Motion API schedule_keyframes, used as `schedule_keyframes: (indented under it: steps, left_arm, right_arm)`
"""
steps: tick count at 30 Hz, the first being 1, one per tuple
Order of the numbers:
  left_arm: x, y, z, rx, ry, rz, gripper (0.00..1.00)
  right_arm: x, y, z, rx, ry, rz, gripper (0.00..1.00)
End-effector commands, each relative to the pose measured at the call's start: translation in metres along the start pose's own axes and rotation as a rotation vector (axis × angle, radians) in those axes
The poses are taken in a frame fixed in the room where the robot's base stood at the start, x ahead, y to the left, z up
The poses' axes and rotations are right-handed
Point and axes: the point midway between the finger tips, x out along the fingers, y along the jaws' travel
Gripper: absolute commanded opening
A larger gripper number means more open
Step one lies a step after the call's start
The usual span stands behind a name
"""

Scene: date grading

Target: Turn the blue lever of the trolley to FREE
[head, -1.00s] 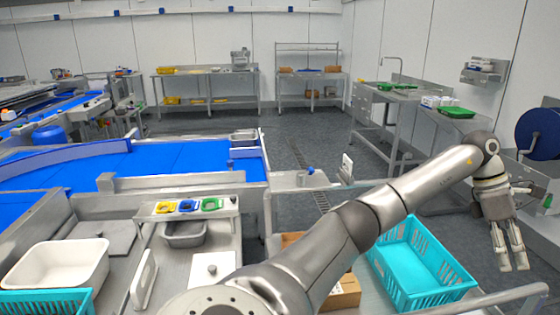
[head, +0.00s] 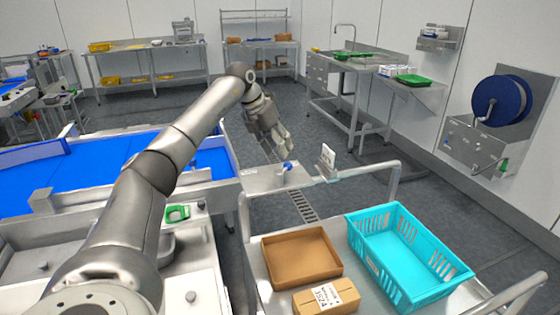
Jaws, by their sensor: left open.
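The small blue lever (head: 288,166) stands up from a metal plate (head: 262,179) between the end of the blue conveyor and the trolley's rail. Its FREE marking is too small to read. The trolley (head: 392,184) has metal rails and fills the lower right. My left gripper (head: 286,151) is open, with its fingers pointing down just above or behind the lever. I cannot tell whether they touch it. Nothing shows between the fingers. My right gripper is out of view.
The trolley carries an open brown box (head: 300,285), a labelled carton (head: 338,297) and a turquoise crate (head: 364,217). A small white sign (head: 328,156) stands right of the lever. The blue conveyor (head: 100,165) lies left, under my arm. Grey floor is open beyond.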

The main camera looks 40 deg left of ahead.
Motion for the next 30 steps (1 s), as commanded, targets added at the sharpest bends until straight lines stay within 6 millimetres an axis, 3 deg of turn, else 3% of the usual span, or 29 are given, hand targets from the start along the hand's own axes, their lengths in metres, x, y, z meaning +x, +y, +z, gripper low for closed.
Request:
schedule_keyframes:
  steps: [3,10,15,23,30]
  left_arm:
    - [0.025,0.000,-0.001,0.000,0.005,-0.001,0.45]
    - [0.060,-0.001,0.000,0.000,0.002,-0.002,0.45]
    - [0.070,0.000,0.000,0.002,0.000,-0.001,0.45]
    - [0.072,0.000,0.000,0.002,0.000,0.000,0.45]
    - [0.072,0.000,0.000,0.002,0.000,-0.001,0.17]
  right_arm:
    - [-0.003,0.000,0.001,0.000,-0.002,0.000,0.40]
    - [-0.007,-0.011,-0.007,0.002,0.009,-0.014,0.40]
    - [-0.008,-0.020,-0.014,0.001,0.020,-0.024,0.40]
    - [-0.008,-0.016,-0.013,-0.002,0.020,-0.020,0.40]
    - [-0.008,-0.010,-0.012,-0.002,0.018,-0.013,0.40]
